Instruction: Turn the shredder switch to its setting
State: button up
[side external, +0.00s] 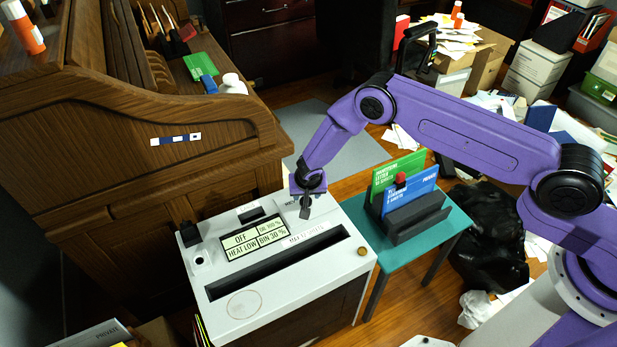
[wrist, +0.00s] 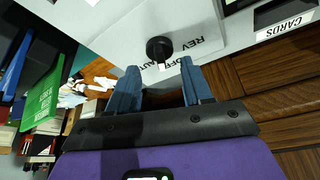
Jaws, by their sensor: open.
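The shredder (side external: 325,288) is a white-topped box with a long dark slot and a display (side external: 255,240) reading OFF and HEAT LOW. In the wrist view its switch is a round black knob (wrist: 159,48) with a small white mark at its lower edge. Printed REV, OFF and AUTO labels lie beside the knob, upside down; the mark is on the OFF side. My gripper (wrist: 160,82) is open and empty, its two blue fingers just short of the knob, which lies ahead of the gap. In the side view my gripper (side external: 305,210) is over the shredder's back edge and hides the knob.
A teal side table (side external: 450,232) with a rack of green (side external: 398,168) and blue folders stands right of the shredder. A wooden roll-top desk (side external: 215,150) stands behind and left. A black bag (side external: 490,240) and loose papers lie on the floor at right.

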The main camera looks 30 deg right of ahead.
jog(key=v, duration=1.4)
jog(key=shift+r, duration=0.3)
jog(key=shift+s, duration=0.1)
jog(key=o, duration=0.3)
jog(key=w+d+m+g+y, duration=0.1)
jog(key=w+d+m+y, duration=0.15)
jog(key=d+m, duration=0.45)
jog(key=w+d+m+g+y, duration=0.1)
jog(key=w+d+m+y, duration=0.2)
jog(key=m, duration=0.8)
jog(key=shift+y, duration=0.25)
jog(key=x, duration=0.5)
jog(key=s+x, duration=0.1)
jog(key=x, duration=0.5)
jog(key=s+x, duration=0.1)
jog(key=x, duration=0.5)
jog(key=shift+a+f, duration=0.15)
jog(key=shift+f, duration=0.1)
